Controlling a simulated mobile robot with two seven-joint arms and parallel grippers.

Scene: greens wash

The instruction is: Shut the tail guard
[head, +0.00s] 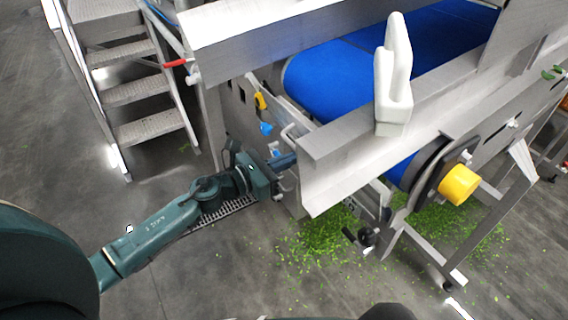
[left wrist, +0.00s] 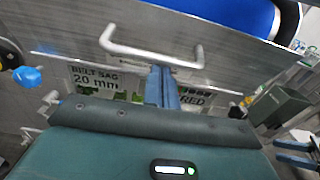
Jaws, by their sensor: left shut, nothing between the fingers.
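The tail guard shows in the left wrist view as a grey metal panel (left wrist: 75,42) with a pale bar handle (left wrist: 150,52). In the head view the handle (head: 289,135) is at the near left end of the conveyor, partly hidden beside a pale metal channel. My left gripper (head: 288,161) is shut and empty, with its fingertips close to the handle. In the left wrist view its fingers (left wrist: 161,86) point at the panel's lower edge, just below the handle bar; I cannot tell whether they touch.
A blue belt (head: 335,75) runs through the conveyor. A yellow roller end (head: 459,184) sticks out at right. Green scraps (head: 325,240) litter the floor. Metal steps (head: 135,93) stand at left. A belt sag label (left wrist: 95,78) shows below the panel.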

